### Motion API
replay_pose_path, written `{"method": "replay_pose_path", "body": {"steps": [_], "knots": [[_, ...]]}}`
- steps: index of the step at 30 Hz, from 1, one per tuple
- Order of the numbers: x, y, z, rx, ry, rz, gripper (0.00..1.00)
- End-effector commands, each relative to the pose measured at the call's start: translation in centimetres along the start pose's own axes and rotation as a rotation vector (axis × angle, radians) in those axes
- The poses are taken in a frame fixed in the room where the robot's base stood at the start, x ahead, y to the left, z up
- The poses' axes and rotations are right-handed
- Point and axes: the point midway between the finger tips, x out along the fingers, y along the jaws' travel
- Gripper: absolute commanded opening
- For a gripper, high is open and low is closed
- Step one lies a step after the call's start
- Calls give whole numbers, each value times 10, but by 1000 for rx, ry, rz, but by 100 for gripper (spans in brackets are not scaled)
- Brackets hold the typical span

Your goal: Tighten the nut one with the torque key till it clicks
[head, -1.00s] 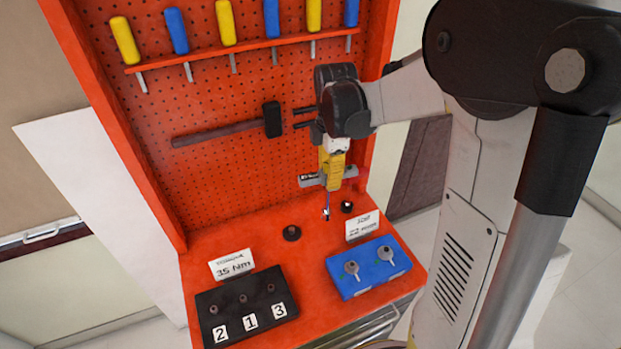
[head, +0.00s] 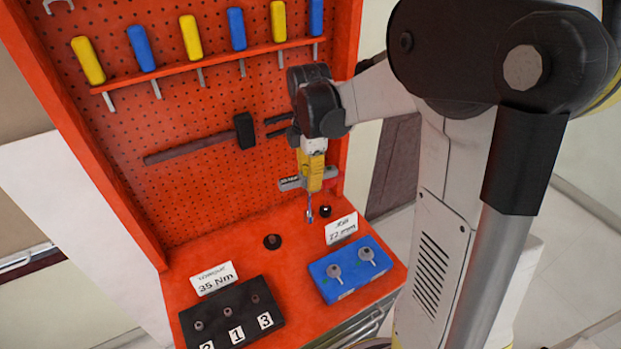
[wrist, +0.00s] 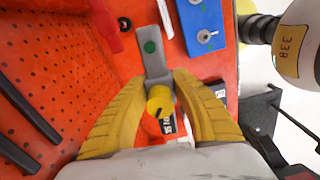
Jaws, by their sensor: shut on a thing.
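My gripper (head: 313,184) is shut on the torque key, above the red bench. The key's grey cross-bar (head: 290,184) sticks out to the side, and a thin shaft (head: 309,208) points down. In the wrist view, my yellow fingers (wrist: 164,100) flank its yellow round end (wrist: 160,101), with a grey bar with a green dot (wrist: 150,48) beyond. The black block (head: 222,330) stands at the front left, holding three nuts. Nut one (head: 227,311) is the middle one, behind label 1. The key is apart from it, behind and to the right.
A blue block (head: 327,286) with two round-headed pieces stands right of the black block. White cards marked 35 Nm (head: 214,279) and 22 mm (head: 341,228) stand behind the blocks. A dark ring (head: 272,241) lies between. A hammer (head: 200,143) and screwdrivers hang on the red pegboard.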

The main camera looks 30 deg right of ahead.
Motion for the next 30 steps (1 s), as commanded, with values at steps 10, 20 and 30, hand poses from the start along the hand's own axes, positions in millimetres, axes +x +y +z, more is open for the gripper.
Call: {"method": "replay_pose_path", "body": {"steps": [10, 20, 30], "knots": [[-20, 3, -5, 0, 0, 0, 0], [-32, 4, -9, 1, 0, 0, 0], [-32, 4, -10, 0, 0, 0, 0]]}}
